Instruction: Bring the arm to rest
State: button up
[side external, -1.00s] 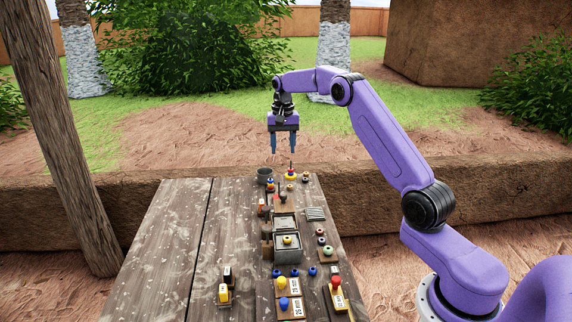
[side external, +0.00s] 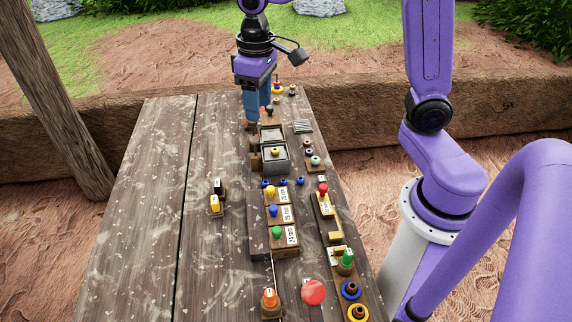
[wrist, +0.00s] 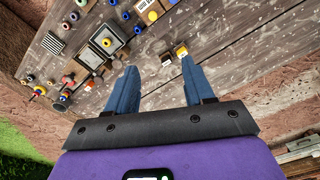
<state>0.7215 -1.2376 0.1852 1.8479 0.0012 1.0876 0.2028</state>
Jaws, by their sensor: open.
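My gripper (side external: 257,112) is open, with blue fingers, and hangs above the far part of the wooden table (side external: 155,200) in the side view. Its fingers overlap some small parts there and hide them. In the wrist view my gripper (wrist: 158,65) shows its two fingers wide apart with nothing held between them. A yellow-topped block (wrist: 181,50) shows near one fingertip, but it looks to lie on the table beyond it. I cannot tell the exact height of the fingers above the table.
Coloured knobs on labelled boards, a red button (side external: 313,292) and an orange knob (side external: 269,298) are nearer. A black block (side external: 218,186) stands left. The table's left side is mostly bare.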

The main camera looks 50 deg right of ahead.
jog(key=s+d+f+n, duration=0.1)
jog(key=s+n, duration=0.3)
jog(key=s, duration=0.7)
jog(key=s+d+f+n, duration=0.1)
jog(key=s+n, duration=0.4)
jog(key=s, duration=0.7)
jog(key=shift+d+f, duration=0.25)
jog(key=shift+f, duration=0.55)
